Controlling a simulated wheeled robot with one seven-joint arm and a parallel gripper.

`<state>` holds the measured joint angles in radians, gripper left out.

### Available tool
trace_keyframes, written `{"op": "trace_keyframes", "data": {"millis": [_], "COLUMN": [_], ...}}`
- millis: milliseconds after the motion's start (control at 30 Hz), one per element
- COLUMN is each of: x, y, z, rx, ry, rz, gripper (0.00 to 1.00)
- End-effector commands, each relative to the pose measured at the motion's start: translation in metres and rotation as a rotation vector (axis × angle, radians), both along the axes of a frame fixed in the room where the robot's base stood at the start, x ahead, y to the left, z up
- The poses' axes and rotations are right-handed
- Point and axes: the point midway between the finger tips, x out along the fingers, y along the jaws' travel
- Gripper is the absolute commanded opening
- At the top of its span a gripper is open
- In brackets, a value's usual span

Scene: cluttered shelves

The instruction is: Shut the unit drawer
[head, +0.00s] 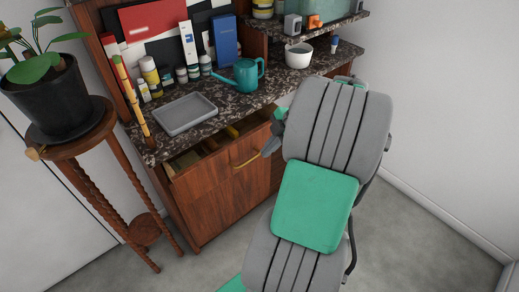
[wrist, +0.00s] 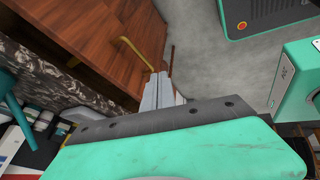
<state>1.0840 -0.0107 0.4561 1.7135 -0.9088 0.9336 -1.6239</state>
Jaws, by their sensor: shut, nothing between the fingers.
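The unit drawer (head: 212,174) is wooden and stands partly open below the stone counter. Its inside shows as a gap along the top, with a few items in it that I cannot make out. A curved brass handle (head: 247,158) is on its front, and the handle also shows in the wrist view (wrist: 133,52). My gripper (head: 268,150) is just right of the handle in the head view, partly hidden by my arm. In the wrist view my gripper (wrist: 163,78) has its grey fingers together and empty, close to the handle. I cannot tell whether they touch the wood.
The speckled counter (head: 225,100) holds a grey tray (head: 185,113), a teal watering can (head: 242,76), a white bowl (head: 299,55) and several bottles. A plant stand (head: 85,140) with a potted plant is at the left. Grey floor is open at the right.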

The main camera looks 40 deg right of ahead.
Motion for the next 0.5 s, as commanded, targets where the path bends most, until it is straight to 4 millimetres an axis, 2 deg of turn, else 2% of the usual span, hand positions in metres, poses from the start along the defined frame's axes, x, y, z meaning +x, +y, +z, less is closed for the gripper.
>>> {"op": "trace_keyframes", "data": {"millis": [33,100,167,333,500], "x": [-0.012,-0.022,-0.027,-0.021,-0.007], "y": [-0.021,-0.039,-0.045,-0.041,-0.027], "z": [0.003,0.004,0.003,-0.011,-0.040], "rx": [-0.010,-0.033,-0.045,-0.050,-0.050], "ry": [-0.052,-0.114,-0.143,-0.156,-0.154], "rz": [0.048,0.118,0.152,0.172,0.172], "gripper": [0.00,0.00,0.00,0.00,0.00]}}
